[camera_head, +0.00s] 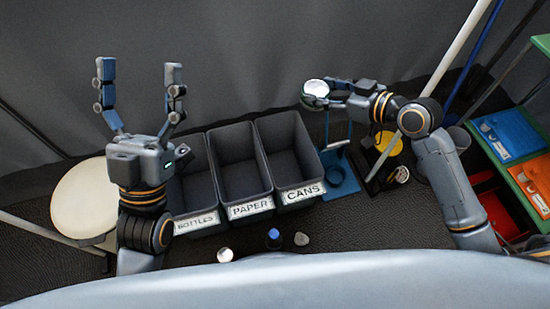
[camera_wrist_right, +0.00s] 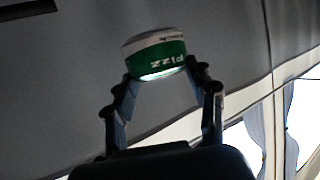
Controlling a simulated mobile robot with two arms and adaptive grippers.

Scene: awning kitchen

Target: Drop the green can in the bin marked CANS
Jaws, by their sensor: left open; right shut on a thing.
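The green can (camera_wrist_right: 154,54), green with a white band and silver end, is between the fingers of my right gripper (camera_wrist_right: 163,84), which is shut on it. In the head view the can (camera_head: 316,89) is held up beyond and right of the bins, its pale end facing the camera. The bin marked CANS (camera_head: 303,193) is the rightmost of three dark bins; its visible inside looks empty. My right gripper (camera_head: 328,96) is to the right of that bin's far end. My left gripper (camera_head: 139,97) is open, empty and raised at the left, fingers pointing up.
The PAPER bin (camera_head: 250,209) and BOTTLES bin (camera_head: 195,223) stand left of the CANS bin. A blue stand (camera_head: 340,178) is close on its right. Small items, including a blue-capped bottle (camera_head: 273,238), stand in front. A green shelf (camera_head: 515,160) is at the right.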

